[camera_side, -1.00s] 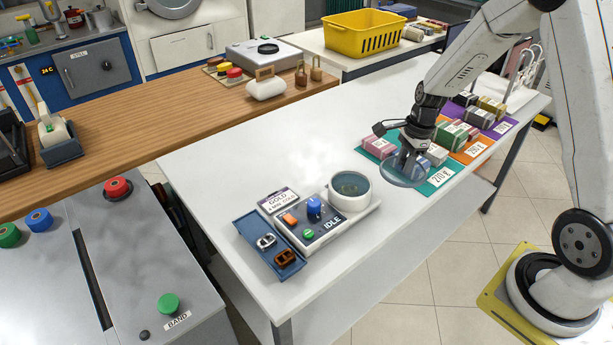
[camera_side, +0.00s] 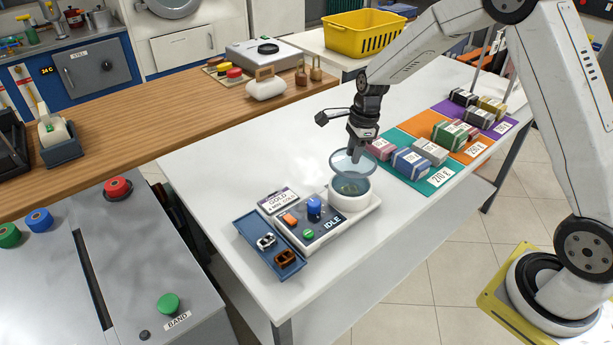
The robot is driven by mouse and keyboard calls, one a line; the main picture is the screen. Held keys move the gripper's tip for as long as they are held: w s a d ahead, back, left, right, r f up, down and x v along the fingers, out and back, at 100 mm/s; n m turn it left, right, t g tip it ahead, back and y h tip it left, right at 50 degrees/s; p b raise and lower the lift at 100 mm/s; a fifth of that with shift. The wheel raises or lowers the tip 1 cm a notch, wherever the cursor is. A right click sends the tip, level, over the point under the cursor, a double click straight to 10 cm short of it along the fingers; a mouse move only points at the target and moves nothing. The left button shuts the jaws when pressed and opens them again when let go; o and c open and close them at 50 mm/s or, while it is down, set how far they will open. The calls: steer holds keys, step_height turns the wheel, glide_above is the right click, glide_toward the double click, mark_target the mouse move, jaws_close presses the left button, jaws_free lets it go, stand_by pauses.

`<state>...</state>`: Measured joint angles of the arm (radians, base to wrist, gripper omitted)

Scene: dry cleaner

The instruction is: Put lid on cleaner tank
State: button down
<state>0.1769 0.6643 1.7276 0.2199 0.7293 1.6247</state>
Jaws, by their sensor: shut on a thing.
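The cleaner tank (camera_side: 350,199) is a white round basin at the right end of the cleaner unit on the white table. Its opening faces up and shows a greenish inside. My gripper (camera_side: 357,152) is shut on the lid (camera_side: 349,166), a clear round disc. The lid is over the tank's back part, tilted or seen at an angle, and looks a little above the rim. I cannot tell whether its near edge touches the rim. The fingertips are partly hidden by the wrist and the lid. The cleaner unit's panel (camera_side: 327,225) reads IDLE.
A blue tray (camera_side: 262,262) with small clips and a GOLD sign (camera_side: 278,200) stand left of the unit. Several wrapped packets, such as a blue one (camera_side: 409,162), lie on coloured mats to the right. The table's middle (camera_side: 260,160) is clear.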

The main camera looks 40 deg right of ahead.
steer(key=shift+f, duration=0.15)
steer(key=shift+f, duration=3.05)
steer(key=shift+f, duration=0.15)
stand_by(0.4)
jaws_free()
stand_by(0.5)
steer(key=shift+r, duration=3.5)
